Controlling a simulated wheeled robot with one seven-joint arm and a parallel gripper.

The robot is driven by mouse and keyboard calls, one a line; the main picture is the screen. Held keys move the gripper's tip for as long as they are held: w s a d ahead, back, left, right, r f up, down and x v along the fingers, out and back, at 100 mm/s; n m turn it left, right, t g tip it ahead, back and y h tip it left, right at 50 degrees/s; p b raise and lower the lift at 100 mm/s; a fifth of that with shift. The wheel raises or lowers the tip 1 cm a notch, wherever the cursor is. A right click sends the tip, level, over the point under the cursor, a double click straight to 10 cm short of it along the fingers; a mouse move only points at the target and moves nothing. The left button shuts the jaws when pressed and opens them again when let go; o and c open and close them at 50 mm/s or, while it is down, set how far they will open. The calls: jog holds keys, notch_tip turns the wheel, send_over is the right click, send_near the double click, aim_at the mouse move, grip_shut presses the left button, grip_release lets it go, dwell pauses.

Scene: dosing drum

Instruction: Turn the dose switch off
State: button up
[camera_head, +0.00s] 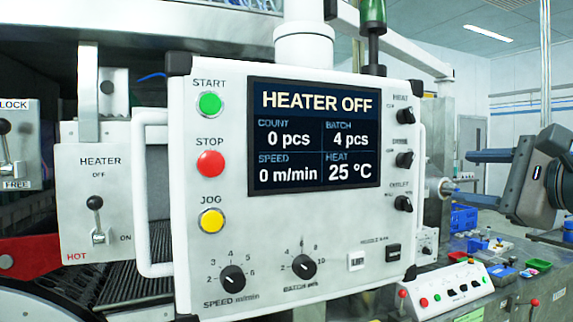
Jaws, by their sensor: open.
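No switch with a readable "dose" label shows. A white control panel (330,235) fills the middle, with three small black knobs at its right edge. The top one (400,115) is labelled HEAT, the lower one (403,204) OUTLET. The label of the middle knob (404,160) is too small to read surely. My gripper (474,178) is at the right, its two fingers pointing left and apart, with nothing seen between them. In the picture it is right of the knobs, not touching the panel.
The panel's screen (314,138) reads HEATER OFF. Left of it are START, STOP and JOG buttons, and a HEATER lever box (98,205). A LOCK/FREE lever plate (18,145) is far left. A low button console (450,291) and small bins stand on the bench at lower right.

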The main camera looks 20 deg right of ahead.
aim_at(406, 160)
jog(key=w, duration=0.4)
jog(key=w+r+p, duration=0.1)
jog(key=w, duration=0.3)
jog(key=w+p, duration=0.1)
jog(key=w, duration=0.3)
jog(key=shift+w+a+r, duration=0.25)
jog(key=shift+w, duration=0.15)
jog(key=c, duration=1)
